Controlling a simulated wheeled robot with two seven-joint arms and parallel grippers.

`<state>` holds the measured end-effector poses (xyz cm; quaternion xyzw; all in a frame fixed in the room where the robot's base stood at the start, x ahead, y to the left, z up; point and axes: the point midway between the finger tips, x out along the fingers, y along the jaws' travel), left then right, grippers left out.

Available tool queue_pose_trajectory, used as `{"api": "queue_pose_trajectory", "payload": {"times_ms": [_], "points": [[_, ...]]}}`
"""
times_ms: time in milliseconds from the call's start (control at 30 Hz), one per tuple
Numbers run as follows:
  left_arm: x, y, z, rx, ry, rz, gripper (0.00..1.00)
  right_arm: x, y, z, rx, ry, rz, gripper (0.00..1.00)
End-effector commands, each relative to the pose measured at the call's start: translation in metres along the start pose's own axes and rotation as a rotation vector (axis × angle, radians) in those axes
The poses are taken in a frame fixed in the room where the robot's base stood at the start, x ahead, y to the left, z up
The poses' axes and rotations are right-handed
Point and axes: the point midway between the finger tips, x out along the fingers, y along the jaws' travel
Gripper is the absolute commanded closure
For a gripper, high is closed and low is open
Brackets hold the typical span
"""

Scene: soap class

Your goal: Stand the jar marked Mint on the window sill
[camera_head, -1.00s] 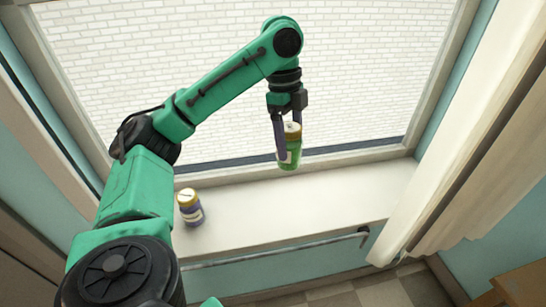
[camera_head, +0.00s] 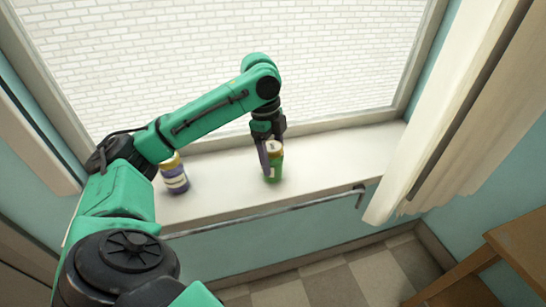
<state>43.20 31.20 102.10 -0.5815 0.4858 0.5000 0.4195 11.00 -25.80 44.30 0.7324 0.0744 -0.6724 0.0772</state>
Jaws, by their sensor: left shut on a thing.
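My left gripper (camera_head: 270,148) points down over the window sill (camera_head: 330,160) and is shut on a green jar (camera_head: 274,168) with a gold lid and a pale label. The label's writing is too small to read. The jar is upright, with its base at or just above the sill; I cannot tell whether it touches. A purple jar (camera_head: 175,178) with a gold lid and a white label stands on the sill to the left, partly beside my arm. My right gripper is not in view.
The window (camera_head: 200,60) with a brick wall outside is behind the sill. A cream curtain (camera_head: 440,120) hangs at the right end. A rail with a handle (camera_head: 359,192) runs below the sill's front edge. A wooden table (camera_head: 520,245) stands at the lower right. The sill right of the green jar is clear.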

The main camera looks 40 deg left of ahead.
Motion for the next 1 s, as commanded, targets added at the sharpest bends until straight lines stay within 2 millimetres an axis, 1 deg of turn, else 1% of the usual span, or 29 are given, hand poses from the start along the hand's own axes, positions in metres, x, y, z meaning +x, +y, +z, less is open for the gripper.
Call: {"api": "queue_pose_trajectory", "payload": {"times_ms": [33, 100, 367, 467, 567, 700, 733, 800, 900, 1000], "points": [[0.001, 0.0, 0.0, 0.0, -0.001, 0.001, 0.23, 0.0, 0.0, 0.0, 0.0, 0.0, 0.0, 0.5], [0.001, 0.0, 0.0, 0.0, 0.0, 0.001, 0.0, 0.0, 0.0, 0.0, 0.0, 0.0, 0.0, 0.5], [0.0, 0.0, 0.0, 0.0, 0.0, 0.0, 0.0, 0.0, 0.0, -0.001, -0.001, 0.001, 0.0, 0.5], [-0.009, -0.001, -0.001, 0.0, 0.002, -0.002, 0.0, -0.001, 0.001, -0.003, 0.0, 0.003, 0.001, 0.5], [-0.026, -0.001, -0.001, 0.001, 0.002, -0.004, 0.0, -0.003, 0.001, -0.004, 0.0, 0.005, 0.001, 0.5], [-0.064, -0.001, -0.002, 0.001, 0.003, -0.006, 0.0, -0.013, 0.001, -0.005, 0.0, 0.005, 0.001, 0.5], [-0.073, -0.001, -0.001, 0.0, 0.002, -0.004, 0.0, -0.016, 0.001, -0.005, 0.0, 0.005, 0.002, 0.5], [-0.095, -0.001, -0.001, -0.001, -0.001, -0.004, 0.0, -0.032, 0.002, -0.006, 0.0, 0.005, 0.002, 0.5], [-0.114, -0.001, -0.001, -0.001, 0.001, -0.002, 0.0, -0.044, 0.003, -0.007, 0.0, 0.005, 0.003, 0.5], [-0.122, 0.0, -0.001, -0.001, 0.001, 0.0, 0.0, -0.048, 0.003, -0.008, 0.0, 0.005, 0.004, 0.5]]}}
